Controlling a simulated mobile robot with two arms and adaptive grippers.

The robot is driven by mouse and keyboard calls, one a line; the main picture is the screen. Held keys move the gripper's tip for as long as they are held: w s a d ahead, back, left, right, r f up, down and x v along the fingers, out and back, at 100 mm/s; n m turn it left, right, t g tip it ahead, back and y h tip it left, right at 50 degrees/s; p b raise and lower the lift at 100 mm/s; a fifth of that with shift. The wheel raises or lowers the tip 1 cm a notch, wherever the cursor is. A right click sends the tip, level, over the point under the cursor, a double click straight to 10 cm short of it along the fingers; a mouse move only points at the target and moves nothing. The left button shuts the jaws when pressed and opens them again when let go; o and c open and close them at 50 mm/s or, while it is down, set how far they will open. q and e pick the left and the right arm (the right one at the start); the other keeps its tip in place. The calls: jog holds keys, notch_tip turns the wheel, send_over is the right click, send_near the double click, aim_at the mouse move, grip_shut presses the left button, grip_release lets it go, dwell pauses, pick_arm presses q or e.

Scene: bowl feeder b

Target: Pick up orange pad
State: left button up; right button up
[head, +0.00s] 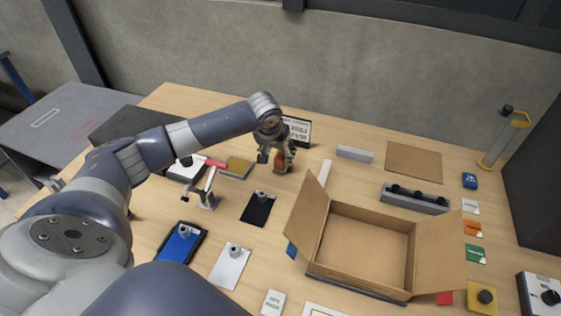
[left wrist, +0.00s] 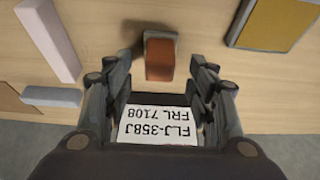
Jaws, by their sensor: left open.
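The orange pad (left wrist: 159,60) shows in the left wrist view as an orange-brown block with a grey end, lying on the wooden table. In the head view only a bit of its orange (head: 280,160) shows, partly hidden by my left gripper (head: 275,157). In the left wrist view my left gripper (left wrist: 160,92) is open, with its fingers apart and nothing held between them. The pad lies just beyond the fingertips, roughly in line with the gap. My right gripper is in neither view.
A sign with printed letters (head: 299,130) stands close behind the gripper. A yellow-topped block (head: 237,167) lies to the left, a white bar (head: 324,172) and a grey bar (head: 355,153) to the right. An open cardboard box (head: 365,240) fills the front right.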

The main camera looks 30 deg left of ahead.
aim_at(280, 155)
pick_arm(q)
jog(key=shift+x, duration=1.8)
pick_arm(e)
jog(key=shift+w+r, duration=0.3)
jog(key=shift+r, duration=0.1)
pick_arm(q)
jog(key=shift+c, duration=0.6)
jog(key=c, duration=1)
jog(key=shift+c, duration=0.2)
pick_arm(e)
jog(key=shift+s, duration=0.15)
pick_arm(q)
jog(key=shift+r, duration=0.1)
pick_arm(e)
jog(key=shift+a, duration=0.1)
pick_arm(q)
jog(key=shift+w+r, duration=0.1)
jog(key=shift+r, duration=0.1)
notch_tip(280, 155, up, 10)
jog(key=shift+f+b, duration=0.25)
jog(key=shift+b, duration=0.25)
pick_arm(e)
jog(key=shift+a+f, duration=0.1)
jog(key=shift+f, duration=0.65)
